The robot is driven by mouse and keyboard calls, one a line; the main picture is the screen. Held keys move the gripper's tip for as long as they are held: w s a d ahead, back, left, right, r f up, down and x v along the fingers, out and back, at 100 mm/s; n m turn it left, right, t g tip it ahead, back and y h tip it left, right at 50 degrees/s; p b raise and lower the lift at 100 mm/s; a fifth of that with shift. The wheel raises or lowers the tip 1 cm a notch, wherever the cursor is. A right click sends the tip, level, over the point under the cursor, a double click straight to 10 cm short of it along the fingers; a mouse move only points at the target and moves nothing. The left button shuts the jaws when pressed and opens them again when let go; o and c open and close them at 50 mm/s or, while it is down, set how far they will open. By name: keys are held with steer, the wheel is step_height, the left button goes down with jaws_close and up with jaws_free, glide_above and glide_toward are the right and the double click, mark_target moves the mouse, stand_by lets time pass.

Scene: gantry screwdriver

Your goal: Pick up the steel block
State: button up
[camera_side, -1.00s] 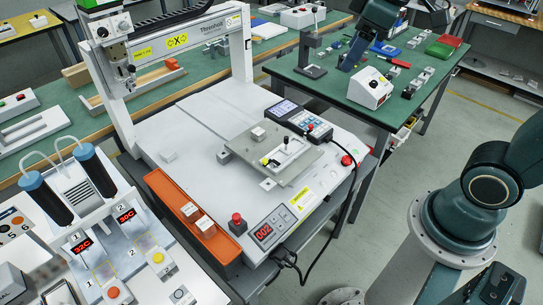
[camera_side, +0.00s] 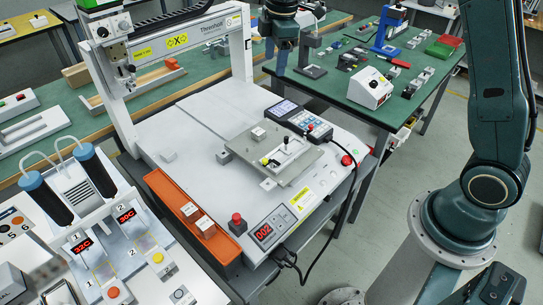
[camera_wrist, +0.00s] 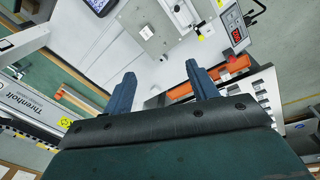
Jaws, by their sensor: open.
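A small plain grey block (camera_side: 224,156) sits on the white machine bed beside the left corner of the grey fixture plate (camera_side: 290,166); it looks like steel, though other blocks are similar. A paler block (camera_side: 168,155) lies farther left on the bed. Another block (camera_side: 258,133) stands on the plate. Two pale-topped blocks (camera_side: 190,211) lie in the orange tray (camera_side: 164,186). My gripper (camera_side: 279,62) hangs high, at the back right of the machine, apart from all blocks. In the wrist view its two dark blue fingers (camera_wrist: 162,75) are spread, with nothing between them.
A handheld keypad (camera_side: 298,117) lies behind the plate. The gantry frame (camera_side: 180,40) rises at the back left. A red button (camera_side: 236,222) and the 002 display (camera_side: 265,230) are at the bed's front. The bed's back left is mostly clear.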

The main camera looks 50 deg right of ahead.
steer(key=w+f+n, duration=0.2)
steer(key=w+f, duration=0.2)
steer(key=f, duration=0.3)
steer(key=w+d+f+n+g, duration=0.1)
steer(key=w+f+n, duration=0.2)
steer(key=f, duration=0.5)
steer(key=shift+w+d+g, duration=0.25)
steer(key=shift+w+g, duration=0.05)
steer(key=shift+w, duration=0.6)
steer(key=shift+f, duration=0.25)
glide_above(258, 131)
steer(key=shift+a+f, duration=0.1)
steer(key=shift+f, duration=4.05)
steer(key=shift+f, duration=2.6)
